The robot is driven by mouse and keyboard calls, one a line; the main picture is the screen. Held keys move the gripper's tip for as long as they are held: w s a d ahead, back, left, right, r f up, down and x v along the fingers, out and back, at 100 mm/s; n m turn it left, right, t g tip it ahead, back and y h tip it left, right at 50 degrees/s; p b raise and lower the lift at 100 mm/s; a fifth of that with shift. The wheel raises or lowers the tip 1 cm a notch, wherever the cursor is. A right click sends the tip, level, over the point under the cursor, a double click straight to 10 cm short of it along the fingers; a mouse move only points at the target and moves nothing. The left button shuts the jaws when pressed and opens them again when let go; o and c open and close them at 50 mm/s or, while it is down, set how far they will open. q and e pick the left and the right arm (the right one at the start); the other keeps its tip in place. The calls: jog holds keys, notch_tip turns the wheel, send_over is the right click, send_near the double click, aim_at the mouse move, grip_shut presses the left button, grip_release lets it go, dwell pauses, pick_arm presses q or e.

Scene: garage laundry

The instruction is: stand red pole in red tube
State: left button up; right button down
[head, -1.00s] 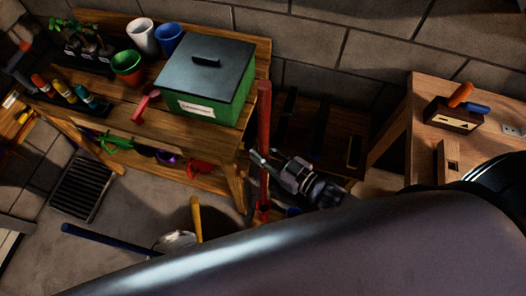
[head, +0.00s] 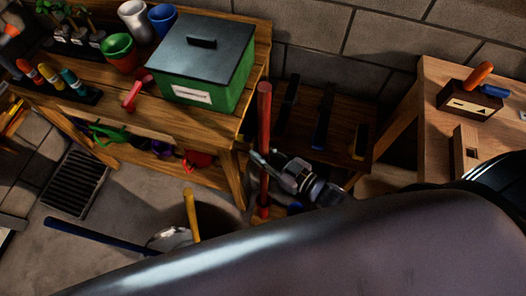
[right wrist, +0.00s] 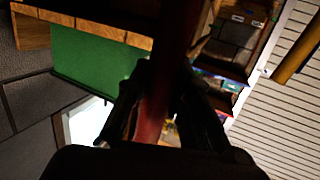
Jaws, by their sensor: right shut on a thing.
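The red pole (head: 264,115) is roughly upright in the head view, just right of the bench's front corner. My right gripper (head: 263,165) is shut around its lower part, and a short red length shows below the fingers. In the right wrist view the pole (right wrist: 152,118) passes between the two dark fingers (right wrist: 165,110). Behind the gripper, dark upright pieces stand against a low wooden unit (head: 340,120); one has a blue lower end and one a yellow lower end. I cannot make out a red tube. My left gripper is out of view.
A wooden bench (head: 200,145) holds a green box (head: 205,75), cups and plants. A blue pole (head: 95,235) and a yellow pole (head: 192,215) are at lower left, near a floor grate (head: 70,183). Another wooden table (head: 435,130) stands at right. My grey arm covers the foreground.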

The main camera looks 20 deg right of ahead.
jog(key=b, duration=0.9)
send_over(266, 185)
jog(key=w, duration=0.2)
jog(key=shift+f, duration=6)
jog(key=shift+s+a+f, duration=0.1)
jog(key=shift+s+a, duration=0.1)
jog(key=shift+a, duration=0.15)
jog(key=shift+f+b, duration=1.85)
jog(key=shift+f, duration=0.3)
jog(key=shift+f+b, duration=1.55)
jog(key=shift+f, duration=0.35)
jog(key=shift+f+b, duration=1)
jog(key=shift+f, duration=0.25)
jog(key=shift+f+b, duration=0.45)
jog(key=shift+f, duration=0.05)
jog(key=c, duration=1.4)
grip_release()
